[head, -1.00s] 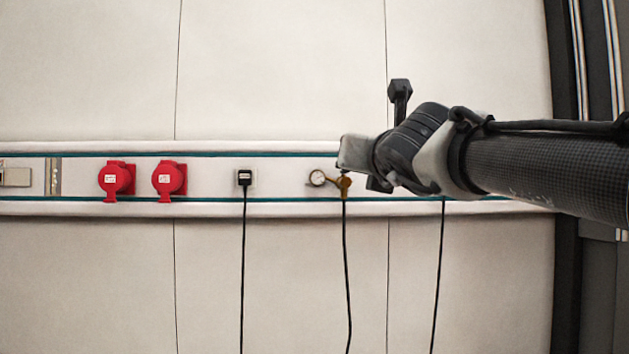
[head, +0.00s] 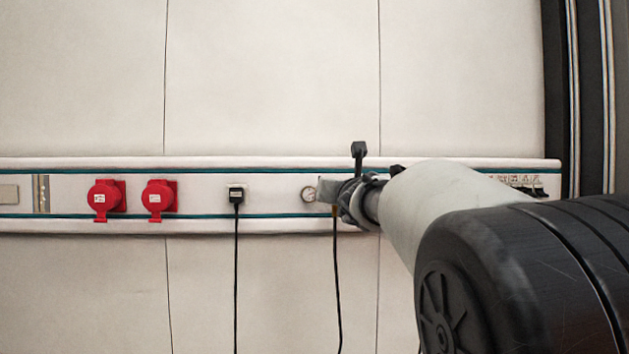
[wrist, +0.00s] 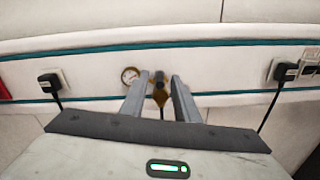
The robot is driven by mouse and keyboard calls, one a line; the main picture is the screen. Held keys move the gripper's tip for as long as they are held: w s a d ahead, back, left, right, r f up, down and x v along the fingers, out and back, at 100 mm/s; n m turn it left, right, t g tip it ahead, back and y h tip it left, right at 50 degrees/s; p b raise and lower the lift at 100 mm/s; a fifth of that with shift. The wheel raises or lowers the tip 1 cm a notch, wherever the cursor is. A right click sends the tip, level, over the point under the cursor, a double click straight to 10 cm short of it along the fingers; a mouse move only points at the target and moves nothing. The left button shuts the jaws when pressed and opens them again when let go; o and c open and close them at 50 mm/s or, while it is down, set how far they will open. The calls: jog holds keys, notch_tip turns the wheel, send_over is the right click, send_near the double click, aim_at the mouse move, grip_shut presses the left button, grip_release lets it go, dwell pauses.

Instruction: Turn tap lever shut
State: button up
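The brass tap (wrist: 160,95) is on the wall rail. In the wrist view it shows between my two fingers, with a dark part at its top; the lever's exact angle is too small to tell. A round white gauge (wrist: 130,75) sits just left of the tap, and it also shows in the head view (head: 309,194). My gripper (wrist: 160,79) is open, its fingers apart and pointing at the wall on either side of the tap. No contact can be made out. In the head view my gripper (head: 328,184) hides most of the tap.
Black plugs with hanging cables sit on the rail left (wrist: 50,80) and right (wrist: 284,71) of the tap. Red sockets (head: 107,199) are further left in the head view. A black hose hangs below the tap. The wall above the rail is clear.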

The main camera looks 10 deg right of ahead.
grip_shut()
jog(key=shift+w+d+r+p, duration=0.1)
jog(key=shift+p, duration=0.3)
jog(key=w+d+n+g+y+p, duration=0.3)
jog(key=d+n+g+y+p, duration=0.2)
jog(key=n+g+y+p, duration=0.3)
jog(key=shift+n+g+y+p, duration=0.4)
jog(key=shift+n+y+p, duration=1.85)
jog(key=shift+y, duration=1.45)
jog(key=shift+d, duration=0.1)
